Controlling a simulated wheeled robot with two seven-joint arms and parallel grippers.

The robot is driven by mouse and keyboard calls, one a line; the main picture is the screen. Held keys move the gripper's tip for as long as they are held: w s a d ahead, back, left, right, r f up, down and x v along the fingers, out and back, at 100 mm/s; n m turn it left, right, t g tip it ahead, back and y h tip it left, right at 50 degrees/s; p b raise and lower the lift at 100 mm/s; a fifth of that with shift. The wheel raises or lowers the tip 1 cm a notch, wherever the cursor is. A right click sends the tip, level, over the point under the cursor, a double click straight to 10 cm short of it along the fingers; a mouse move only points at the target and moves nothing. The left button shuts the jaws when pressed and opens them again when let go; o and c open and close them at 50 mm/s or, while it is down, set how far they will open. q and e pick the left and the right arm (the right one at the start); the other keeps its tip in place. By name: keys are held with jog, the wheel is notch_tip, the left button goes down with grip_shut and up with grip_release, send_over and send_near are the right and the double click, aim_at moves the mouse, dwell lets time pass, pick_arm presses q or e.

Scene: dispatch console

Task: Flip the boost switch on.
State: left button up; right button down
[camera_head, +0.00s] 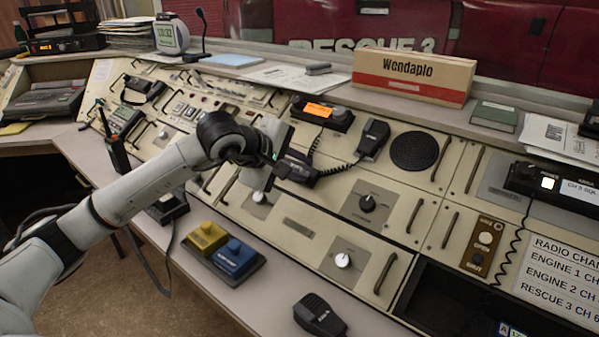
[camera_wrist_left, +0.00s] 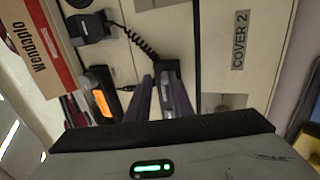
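I cannot read a boost label in either view, so I cannot tell which control is the boost switch. My left gripper (camera_head: 283,170) is over the middle of the console, well left of that plate, beside a dark corded handset (camera_head: 303,172). In the left wrist view its two fingers (camera_wrist_left: 160,78) are apart, with a dark device between or behind them. I cannot tell whether they touch it. My right gripper is not in view.
A Wendaplo box (camera_head: 414,76) stands at the back. Yellow and blue buttons (camera_head: 236,258) and another microphone (camera_head: 320,315) are near the front edge.

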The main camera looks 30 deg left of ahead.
pick_arm(q)
jog(key=shift+w+r, duration=0.3)
jog(key=shift+r, duration=0.1)
jog(key=shift+r, duration=0.2)
jog(key=s+r, duration=0.1)
jog(key=r, duration=0.1)
jog(key=s+r+p, duration=0.1)
jog(key=s+r, duration=0.1)
jog(key=shift+s+a+r, duration=0.1)
jog(key=shift+s+r, duration=0.05)
jog(key=shift+r, duration=0.05)
dwell(0.7)
